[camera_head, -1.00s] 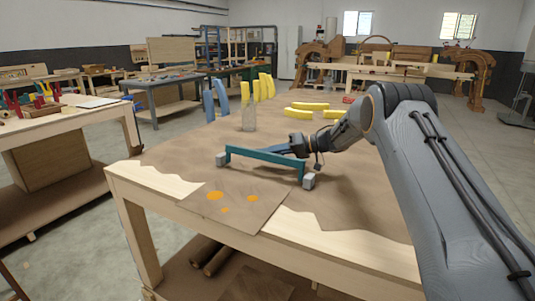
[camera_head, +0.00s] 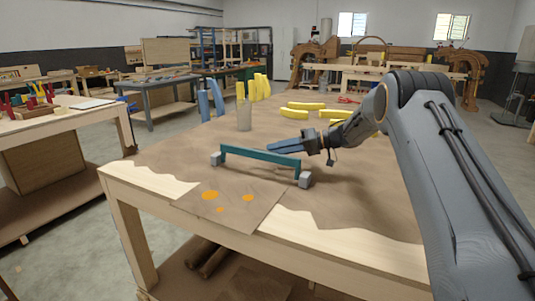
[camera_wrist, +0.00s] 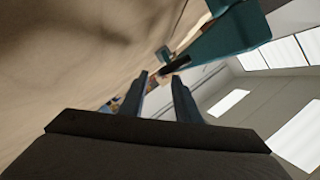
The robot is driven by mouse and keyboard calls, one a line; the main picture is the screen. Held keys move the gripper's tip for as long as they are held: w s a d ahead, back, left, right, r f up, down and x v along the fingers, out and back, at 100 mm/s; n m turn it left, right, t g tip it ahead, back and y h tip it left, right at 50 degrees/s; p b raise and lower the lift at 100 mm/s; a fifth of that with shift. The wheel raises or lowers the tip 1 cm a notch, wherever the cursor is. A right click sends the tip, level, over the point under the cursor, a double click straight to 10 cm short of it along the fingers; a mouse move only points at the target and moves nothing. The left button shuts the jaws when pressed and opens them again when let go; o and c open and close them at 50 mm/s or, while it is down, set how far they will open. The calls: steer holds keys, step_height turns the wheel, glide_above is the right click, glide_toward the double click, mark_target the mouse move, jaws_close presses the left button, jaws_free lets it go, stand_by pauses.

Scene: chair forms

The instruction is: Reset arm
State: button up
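My gripper (camera_head: 272,145) hangs above the brown-covered workbench (camera_head: 155,158), pointing left. Its two fingers also show in the wrist view (camera_wrist: 159,77), spread apart with nothing between them. A teal bar (camera_head: 258,158) with grey end blocks lies on the bench, just in front of and below my gripper, apparently clear of the fingers. A teal piece (camera_wrist: 222,42) shows beyond the fingers at the upper right of the wrist view.
Blue curved pieces (camera_head: 211,100) and yellow curved pieces (camera_head: 261,86) stand at the bench's far side, near a glass jar (camera_head: 244,115). Several yellow pieces (camera_head: 306,105) lie behind my gripper. A sheet with orange spots (camera_head: 228,205) lies at the front edge.

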steer(key=shift+v, duration=1.1)
steer(key=shift+r, duration=0.1)
